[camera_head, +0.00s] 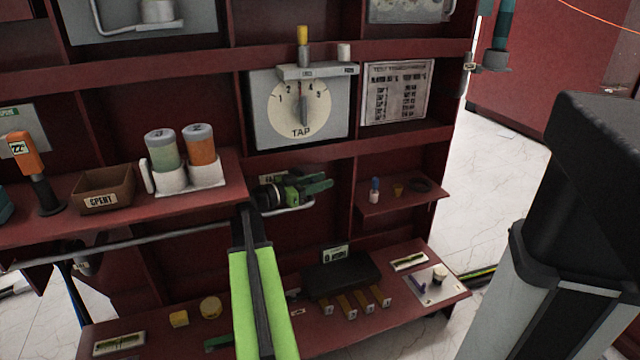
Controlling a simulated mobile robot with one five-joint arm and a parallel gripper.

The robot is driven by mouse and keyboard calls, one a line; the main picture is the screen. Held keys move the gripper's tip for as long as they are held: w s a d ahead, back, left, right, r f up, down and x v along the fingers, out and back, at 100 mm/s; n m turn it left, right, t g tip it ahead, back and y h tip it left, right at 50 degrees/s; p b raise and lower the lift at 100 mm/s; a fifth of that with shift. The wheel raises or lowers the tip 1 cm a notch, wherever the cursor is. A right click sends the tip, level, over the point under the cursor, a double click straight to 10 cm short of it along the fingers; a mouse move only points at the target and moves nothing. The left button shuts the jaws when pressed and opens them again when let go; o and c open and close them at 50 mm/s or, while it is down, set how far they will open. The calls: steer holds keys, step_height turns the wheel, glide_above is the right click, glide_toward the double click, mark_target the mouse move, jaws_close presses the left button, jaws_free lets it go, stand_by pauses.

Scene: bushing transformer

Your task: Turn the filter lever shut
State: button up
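My gripper (318,187), green with a black round wrist, is in front of the lower middle bay of the dark red rack, below the tap dial. It points right. A partly hidden label sits behind it, and a thin grey bent bar (288,211) shows just below it. I cannot tell whether this bar is the filter lever, or whether my gripper touches it. The gap between the fingers is too small to make out. No lever in view is clearly marked as the filter lever.
The tap dial (303,108) is above, beside a printed chart (396,92). Green (162,148) and orange (199,144) canisters stand left on a shelf with a brown bin (103,190). A small shelf (400,203) juts out right. A black case (341,274) lies below.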

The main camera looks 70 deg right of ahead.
steer(key=shift+s+d, duration=0.15)
steer(key=shift+c, duration=0.3)
jaws_close()
steer(key=shift+s, duration=0.1)
stand_by(0.9)
